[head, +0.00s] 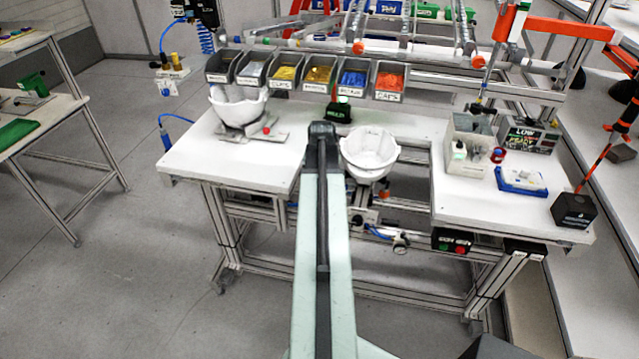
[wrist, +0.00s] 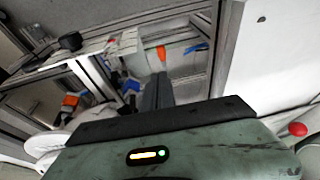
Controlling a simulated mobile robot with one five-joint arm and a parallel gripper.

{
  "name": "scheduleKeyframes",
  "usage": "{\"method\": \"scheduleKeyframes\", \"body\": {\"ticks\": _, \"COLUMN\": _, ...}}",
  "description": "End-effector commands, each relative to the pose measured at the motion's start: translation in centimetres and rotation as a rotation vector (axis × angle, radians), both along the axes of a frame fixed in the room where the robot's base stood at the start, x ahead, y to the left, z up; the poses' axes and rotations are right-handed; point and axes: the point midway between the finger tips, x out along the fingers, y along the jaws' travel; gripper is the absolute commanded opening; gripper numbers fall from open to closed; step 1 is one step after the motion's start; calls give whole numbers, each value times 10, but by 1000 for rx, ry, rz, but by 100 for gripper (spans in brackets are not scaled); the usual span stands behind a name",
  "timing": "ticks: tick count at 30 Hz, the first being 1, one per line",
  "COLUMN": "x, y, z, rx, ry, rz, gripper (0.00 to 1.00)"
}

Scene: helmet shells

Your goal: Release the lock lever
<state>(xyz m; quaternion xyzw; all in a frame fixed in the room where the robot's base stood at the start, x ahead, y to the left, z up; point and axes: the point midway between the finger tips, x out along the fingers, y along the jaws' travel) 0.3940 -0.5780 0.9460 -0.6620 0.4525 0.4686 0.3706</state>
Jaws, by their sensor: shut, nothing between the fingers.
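No part in view is clearly marked as the lock lever. In the wrist view, an orange-tipped part (wrist: 161,53) stands just beyond the fingers of my gripper (wrist: 157,80), with a visible gap. The gripper is shut and empty. In the head view, my arm reaches over the bench and hides the gripper. A white helmet shell (head: 369,148) sits right of the arm, with an orange piece (head: 384,195) below it. Another white shell (head: 238,106) rests in a fixture at the left, with a red knob (head: 267,130) in front of it.
Several parts bins (head: 318,75) line the back of the bench (head: 225,160). A clear box (head: 470,140), a blue tray (head: 521,181) and a black block (head: 573,210) stand at the right. In the wrist view, metal frame rails (wrist: 95,78) lie close on the left.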

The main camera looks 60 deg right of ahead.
Motion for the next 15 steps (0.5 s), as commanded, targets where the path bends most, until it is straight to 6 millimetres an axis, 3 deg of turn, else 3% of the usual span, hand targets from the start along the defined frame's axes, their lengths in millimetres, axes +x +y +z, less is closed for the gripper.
{"method": "scheduleKeyframes", "body": {"ticks": 1, "x": 3, "y": -4, "z": -23, "rx": 0, "ry": 0, "rz": 0, "gripper": 0}}
{"method": "scheduleKeyframes", "body": {"ticks": 9, "x": 12, "y": -14, "z": -78, "rx": 0, "ry": 1, "rz": 2, "gripper": 0}}
{"method": "scheduleKeyframes", "body": {"ticks": 15, "x": 17, "y": -12, "z": -97, "rx": 0, "ry": 1, "rz": 2, "gripper": 0}}
